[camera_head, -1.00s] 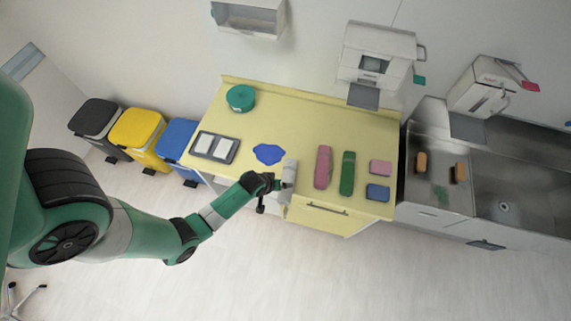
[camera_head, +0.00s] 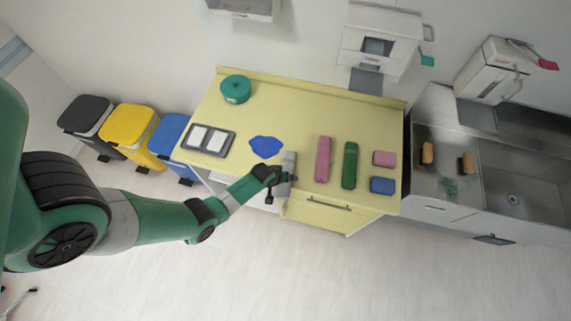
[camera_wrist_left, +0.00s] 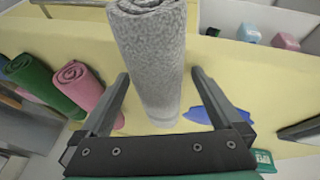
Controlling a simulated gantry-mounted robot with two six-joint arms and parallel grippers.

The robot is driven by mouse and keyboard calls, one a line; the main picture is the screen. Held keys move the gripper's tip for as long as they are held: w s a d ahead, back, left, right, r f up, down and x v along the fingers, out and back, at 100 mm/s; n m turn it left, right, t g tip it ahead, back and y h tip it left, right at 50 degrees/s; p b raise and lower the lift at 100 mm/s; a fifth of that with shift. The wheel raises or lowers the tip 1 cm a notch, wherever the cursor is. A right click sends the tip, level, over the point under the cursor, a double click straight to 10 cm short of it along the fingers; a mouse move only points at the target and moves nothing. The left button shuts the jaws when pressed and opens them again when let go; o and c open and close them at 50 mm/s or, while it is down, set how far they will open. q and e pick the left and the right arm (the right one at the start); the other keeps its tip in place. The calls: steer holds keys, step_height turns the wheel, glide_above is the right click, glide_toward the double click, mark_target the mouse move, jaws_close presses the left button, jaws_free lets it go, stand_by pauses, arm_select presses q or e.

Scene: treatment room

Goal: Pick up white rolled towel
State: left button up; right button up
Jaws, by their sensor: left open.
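The white rolled towel (camera_head: 289,160) lies on the yellow counter near its front edge, to the left of the pink roll. It looks greyish and textured in the left wrist view (camera_wrist_left: 153,55). My left gripper (camera_head: 285,180) is at the towel's front end. In the left wrist view its two fingers (camera_wrist_left: 160,78) are open, one on each side of the towel, with a visible gap on each side. I cannot tell how low the fingers are beside it. My right gripper is not in view.
On the yellow counter (camera_head: 290,100) are a pink roll (camera_head: 322,160), a green roll (camera_head: 349,165), pink (camera_head: 384,158) and blue (camera_head: 382,185) folded pieces, a blue flat patch (camera_head: 265,147), a dark tray (camera_head: 208,140) and a green round container (camera_head: 235,89). A sink (camera_head: 515,195) is right.

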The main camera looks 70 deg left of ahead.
arm_select(q)
steer(key=c, duration=1.2)
steer(key=shift+c, duration=0.2)
steer(key=shift+r, duration=0.2)
